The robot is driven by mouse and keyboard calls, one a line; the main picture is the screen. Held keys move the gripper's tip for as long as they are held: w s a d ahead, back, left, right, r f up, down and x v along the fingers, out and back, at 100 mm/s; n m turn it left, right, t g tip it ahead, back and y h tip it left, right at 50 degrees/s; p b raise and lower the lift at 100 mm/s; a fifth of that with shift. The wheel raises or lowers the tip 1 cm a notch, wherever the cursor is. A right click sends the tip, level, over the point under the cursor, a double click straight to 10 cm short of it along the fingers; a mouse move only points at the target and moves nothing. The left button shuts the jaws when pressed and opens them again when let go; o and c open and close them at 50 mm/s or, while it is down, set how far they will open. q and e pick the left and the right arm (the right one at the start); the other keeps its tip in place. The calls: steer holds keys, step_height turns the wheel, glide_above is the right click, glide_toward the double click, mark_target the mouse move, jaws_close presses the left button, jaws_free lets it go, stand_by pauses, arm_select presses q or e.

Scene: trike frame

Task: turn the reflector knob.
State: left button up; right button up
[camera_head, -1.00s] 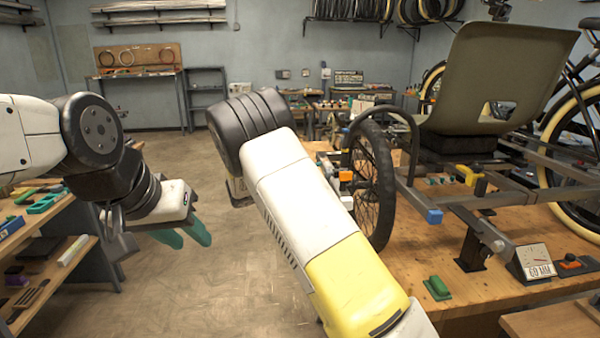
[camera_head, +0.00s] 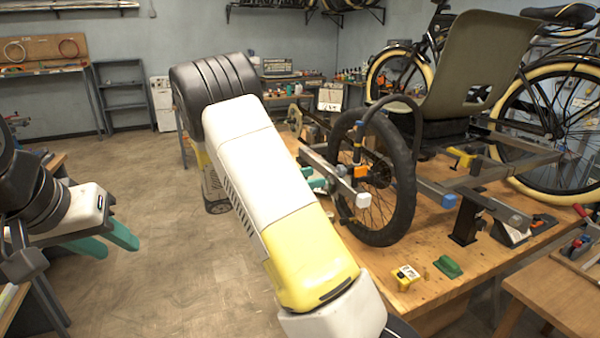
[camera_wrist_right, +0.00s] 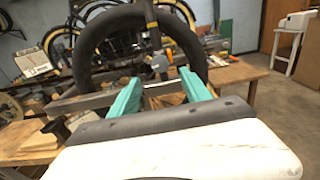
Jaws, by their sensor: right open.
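A small orange part (camera_head: 361,172), possibly the reflector knob, sits on an upright post beside the trike's front wheel (camera_head: 400,200). A white block (camera_head: 362,200) is just below it at the end of a grey bar. My right gripper (camera_head: 316,178) is open, left of these parts and mostly hidden behind my forearm. In the right wrist view its teal fingers (camera_wrist_right: 160,92) are apart, with a grey bar crossing behind the gap. A fitting with orange on it (camera_wrist_right: 160,62) shows beyond and above the gap. My left gripper (camera_head: 119,246) is open and empty over the floor at left.
The trike frame stands on a wooden bench (camera_head: 400,268). A green block (camera_head: 448,266) and a yellow part (camera_head: 405,277) lie near the bench's front edge. The floor at left is clear.

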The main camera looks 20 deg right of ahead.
mark_target(339, 172)
steer(key=d, duration=0.7)
steer(key=shift+w+d, duration=0.25)
jaws_close()
